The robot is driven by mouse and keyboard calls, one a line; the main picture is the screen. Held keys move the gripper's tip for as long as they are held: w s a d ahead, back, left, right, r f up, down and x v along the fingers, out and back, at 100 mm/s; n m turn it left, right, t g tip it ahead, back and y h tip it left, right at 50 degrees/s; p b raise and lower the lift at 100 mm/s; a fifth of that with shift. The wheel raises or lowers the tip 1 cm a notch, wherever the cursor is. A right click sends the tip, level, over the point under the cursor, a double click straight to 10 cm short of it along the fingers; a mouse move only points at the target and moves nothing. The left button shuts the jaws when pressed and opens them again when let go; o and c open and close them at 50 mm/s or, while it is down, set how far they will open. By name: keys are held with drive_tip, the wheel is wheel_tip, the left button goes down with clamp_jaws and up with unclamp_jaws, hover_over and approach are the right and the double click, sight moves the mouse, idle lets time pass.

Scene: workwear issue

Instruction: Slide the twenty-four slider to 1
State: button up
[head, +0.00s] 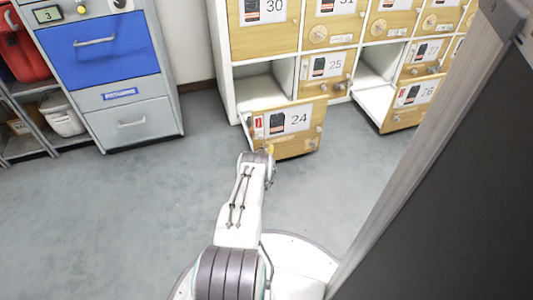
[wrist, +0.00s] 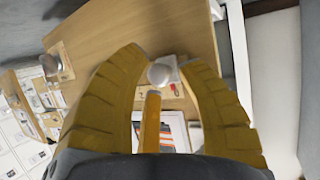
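The unit marked 24 (head: 292,121) is a wooden front with a pictured card, standing out from the white locker frame in the head view. A small red-marked tag (head: 258,126) sits at its left end. My gripper (head: 269,151) is just in front of its lower left part. The 24 slider's own setting is too small to read, and part of the front is hidden by my gripper.
Unit 26 (head: 415,95) also stands out at the right. A grey cabinet with a blue drawer (head: 101,49) stands at the left. A dark panel (head: 455,200) fills the right. The grey floor (head: 90,220) at left is clear.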

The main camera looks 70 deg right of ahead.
clamp_jaws()
idle(0.3)
drive_tip(key=shift+s+d, duration=0.75)
drive_tip(key=shift+s, duration=0.25)
drive_tip(key=shift+o, duration=1.4)
unclamp_jaws()
drive_tip(key=shift+a+r, duration=0.1)
